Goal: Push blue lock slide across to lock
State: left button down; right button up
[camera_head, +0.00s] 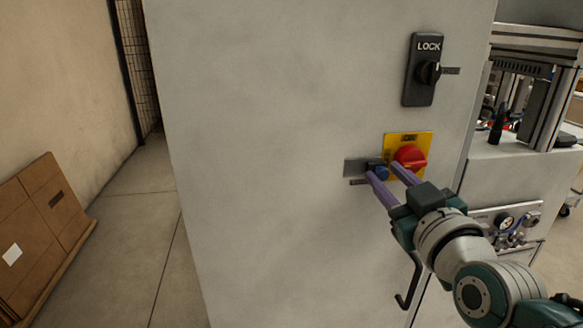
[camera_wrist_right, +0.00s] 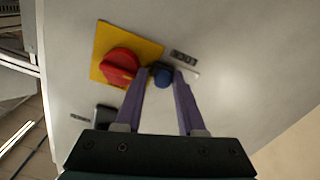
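The blue lock slide (camera_head: 381,173) is a small blue knob on a dark grey plate (camera_head: 355,167) on the front of the grey cabinet, just left of a red rotary switch (camera_head: 411,157) on a yellow plate (camera_head: 424,140). In the right wrist view the blue knob (camera_wrist_right: 162,78) shows between the fingertips. My right gripper (camera_head: 381,171) has its purple fingers apart, one on each side of the knob. It looks open; any contact with the knob is too small to tell. My left gripper is not in view.
A black LOCK switch (camera_head: 420,69) sits higher on the cabinet (camera_head: 270,150). A gauge panel (camera_head: 506,222) and a machine (camera_head: 530,90) are at the right. A cardboard box (camera_head: 45,215) leans at the left wall. The cabinet face left of the slide is bare.

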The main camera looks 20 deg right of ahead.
jog(key=shift+o, duration=0.6)
